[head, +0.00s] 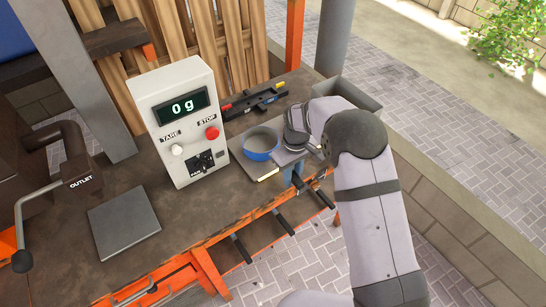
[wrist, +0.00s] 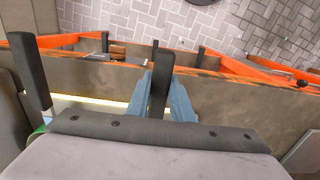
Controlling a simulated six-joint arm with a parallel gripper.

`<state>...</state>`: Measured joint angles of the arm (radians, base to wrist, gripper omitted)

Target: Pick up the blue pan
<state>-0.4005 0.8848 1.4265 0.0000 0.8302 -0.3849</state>
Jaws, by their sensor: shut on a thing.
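My gripper (head: 294,175) is low at the bench's front edge. In the wrist view, the blue-grey fingers of my gripper (wrist: 167,100) are shut on a black handle (wrist: 161,65) that points out over the front edge. It appears to be the pan's handle; the join with the bowl is hidden under my gripper. I cannot tell whether the pan is clear of the bench.
A second black handle (wrist: 33,75) stands to the left in the wrist view, with some green beside it. A white scale box (head: 182,120) reads 0 g, with a grey plate (head: 124,222) in front. A black tool (head: 254,100) lies behind the pan. Orange rails (head: 205,265) edge the bench.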

